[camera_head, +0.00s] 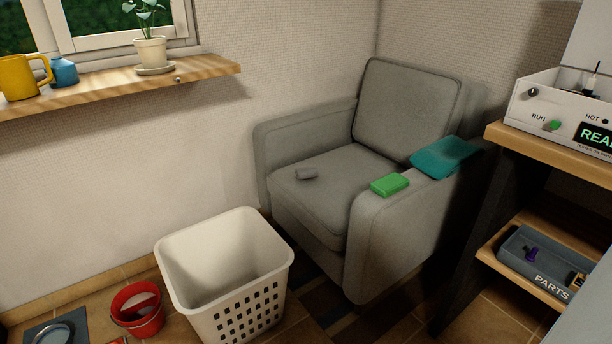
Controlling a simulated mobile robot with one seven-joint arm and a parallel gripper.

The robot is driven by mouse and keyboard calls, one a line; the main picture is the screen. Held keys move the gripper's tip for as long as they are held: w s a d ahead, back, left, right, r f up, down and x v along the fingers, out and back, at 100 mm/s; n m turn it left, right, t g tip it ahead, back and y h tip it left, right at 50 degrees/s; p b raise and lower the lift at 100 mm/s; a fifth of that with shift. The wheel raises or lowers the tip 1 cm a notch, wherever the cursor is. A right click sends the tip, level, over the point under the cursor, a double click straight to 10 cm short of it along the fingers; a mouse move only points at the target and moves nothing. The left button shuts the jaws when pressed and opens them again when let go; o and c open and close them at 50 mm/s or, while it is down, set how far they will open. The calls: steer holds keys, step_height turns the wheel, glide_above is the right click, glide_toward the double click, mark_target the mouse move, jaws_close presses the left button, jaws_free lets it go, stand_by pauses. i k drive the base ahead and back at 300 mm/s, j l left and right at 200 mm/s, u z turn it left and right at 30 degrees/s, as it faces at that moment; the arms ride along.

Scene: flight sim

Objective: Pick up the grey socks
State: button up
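A small grey bundle (307,174), which looks like the grey socks, lies on the seat cushion of the grey armchair (400,110), towards its left side. Its colour is close to the seat's, and its fine shape is too small to tell. Nothing covers it. My gripper is not in view.
A green block (389,185) and a teal cloth (443,155) lie on the chair's right armrest. A white laundry basket (250,315) and red bucket (138,310) stand in front. A shelf unit (545,148) stands right; a window shelf (110,88) juts out upper left.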

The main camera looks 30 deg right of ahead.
mark_target(312, 171)
steer(key=i+l+z, duration=1.05)
steer(key=i, duration=0.4)
